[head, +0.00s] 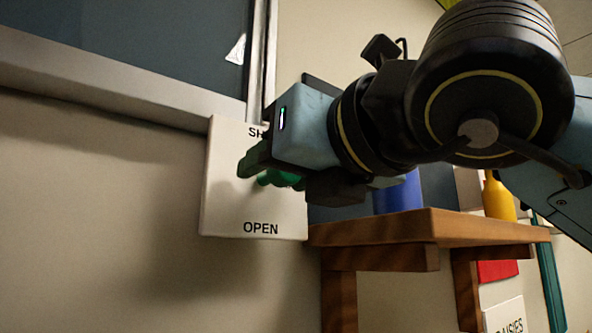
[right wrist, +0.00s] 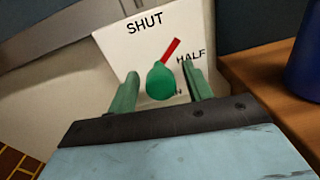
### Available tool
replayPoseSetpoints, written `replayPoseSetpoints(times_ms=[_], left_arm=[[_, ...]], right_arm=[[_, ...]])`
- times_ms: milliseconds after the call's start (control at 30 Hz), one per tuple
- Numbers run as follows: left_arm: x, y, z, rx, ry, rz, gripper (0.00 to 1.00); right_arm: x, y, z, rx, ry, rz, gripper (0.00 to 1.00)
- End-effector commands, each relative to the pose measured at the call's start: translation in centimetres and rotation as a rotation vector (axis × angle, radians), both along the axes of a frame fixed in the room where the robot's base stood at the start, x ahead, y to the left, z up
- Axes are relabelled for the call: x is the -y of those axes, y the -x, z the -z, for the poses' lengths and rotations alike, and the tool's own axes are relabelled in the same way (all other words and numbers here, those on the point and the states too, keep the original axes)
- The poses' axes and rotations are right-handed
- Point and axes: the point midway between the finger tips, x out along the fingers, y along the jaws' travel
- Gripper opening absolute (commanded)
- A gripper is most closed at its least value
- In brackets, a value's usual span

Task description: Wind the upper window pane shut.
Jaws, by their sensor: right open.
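The white dial plate (head: 222,205) is on the wall below the window frame, with OPEN at its bottom and SHUT partly hidden at its top. In the right wrist view, the plate (right wrist: 120,45) reads SHUT and HALF. Its green knob (right wrist: 160,82) has a red pointer (right wrist: 171,52) aimed between SHUT and HALF. My right gripper (right wrist: 160,73) is open, with one finger on each side of the knob; I cannot tell if they touch it. In the head view, my right gripper (head: 258,166) covers much of the plate. The dark window pane (head: 130,45) is at upper left.
A wooden shelf (head: 400,228) juts out just right of the plate, close to my right arm. A blue container (head: 398,194) and a yellow bottle (head: 498,200) stand there. The wall (head: 110,220) left of the plate is clear.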

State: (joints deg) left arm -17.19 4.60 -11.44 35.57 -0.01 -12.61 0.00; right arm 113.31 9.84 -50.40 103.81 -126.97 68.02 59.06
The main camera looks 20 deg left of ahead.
Motion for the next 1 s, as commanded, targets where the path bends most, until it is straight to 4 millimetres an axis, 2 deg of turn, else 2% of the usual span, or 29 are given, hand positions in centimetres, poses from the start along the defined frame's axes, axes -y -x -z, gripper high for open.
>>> replayPoseSetpoints(times_ms=[100, 433, 733, 1000], left_arm=[[0.0, 0.0, 0.0, 0.000, 0.000, 0.000, 0.36], [0.0, 0.0, 0.0, 0.000, 0.000, 0.000, 0.36], [0.0, 0.0, 0.8, 0.000, 0.000, 0.000, 0.36], [0.0, 0.0, 3.2, 0.000, 0.001, 0.000, 0.36]], right_arm=[[0.0, 0.0, 0.0, 0.000, 0.000, 0.000, 0.48], [0.0, 0.0, 0.0, 0.000, 0.000, 0.000, 0.06], [0.1, 0.0, 0.1, 0.032, 0.024, 0.001, 0.06], [0.1, 0.0, 0.4, 0.161, 0.124, 0.004, 0.06]])
